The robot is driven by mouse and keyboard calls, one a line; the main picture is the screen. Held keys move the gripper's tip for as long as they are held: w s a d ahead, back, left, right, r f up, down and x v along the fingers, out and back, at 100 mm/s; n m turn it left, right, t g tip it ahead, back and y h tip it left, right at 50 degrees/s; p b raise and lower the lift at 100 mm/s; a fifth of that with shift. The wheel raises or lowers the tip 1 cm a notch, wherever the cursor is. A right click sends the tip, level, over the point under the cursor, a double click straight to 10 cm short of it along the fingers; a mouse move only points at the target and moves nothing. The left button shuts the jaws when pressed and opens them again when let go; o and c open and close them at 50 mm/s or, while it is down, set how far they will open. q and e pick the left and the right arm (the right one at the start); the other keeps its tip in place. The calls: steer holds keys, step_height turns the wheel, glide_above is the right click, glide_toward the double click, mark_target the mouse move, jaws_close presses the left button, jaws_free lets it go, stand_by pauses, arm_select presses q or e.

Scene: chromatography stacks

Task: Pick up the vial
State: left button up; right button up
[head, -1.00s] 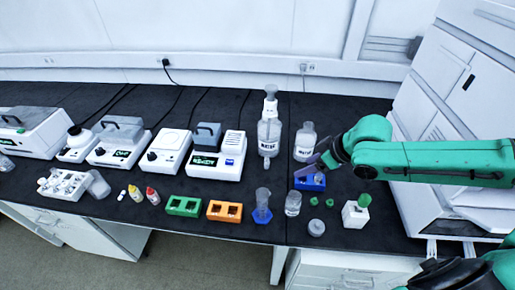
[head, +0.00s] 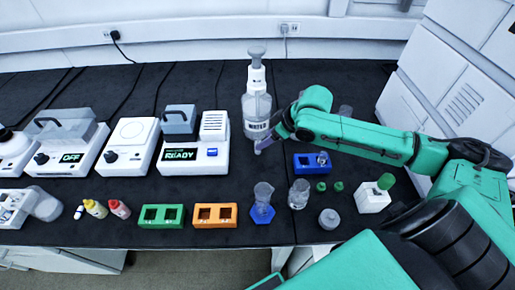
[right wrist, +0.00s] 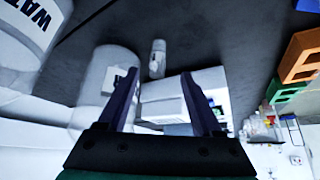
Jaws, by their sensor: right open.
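My right gripper (head: 259,148) points down in front of the tall WATER bottle (head: 257,112), left of the blue rack (head: 306,166). In the right wrist view its two dark fingers (right wrist: 160,98) are spread with nothing held between them. A small clear cylinder with a pale cap, which looks like a vial (right wrist: 157,60), shows past the fingertips, apart from them. A small clear piece (head: 322,158) sits in the blue rack; I cannot tell if it is a vial too. My left gripper is not in view.
A READY machine (head: 195,155) stands left of the gripper. Green (head: 160,216) and orange (head: 214,215) racks, a cylinder on a blue base (head: 262,203), a clear beaker (head: 299,194) and a white block (head: 373,197) stand along the front. Dark bench shows between them.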

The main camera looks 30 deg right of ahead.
steer(key=x, duration=0.6)
steer(key=shift+w, duration=0.3)
steer(key=shift+s, duration=0.1)
steer(key=shift+c, duration=1)
jaws_close()
steer(key=shift+d+r, duration=0.1)
steer(key=shift+r, duration=0.05)
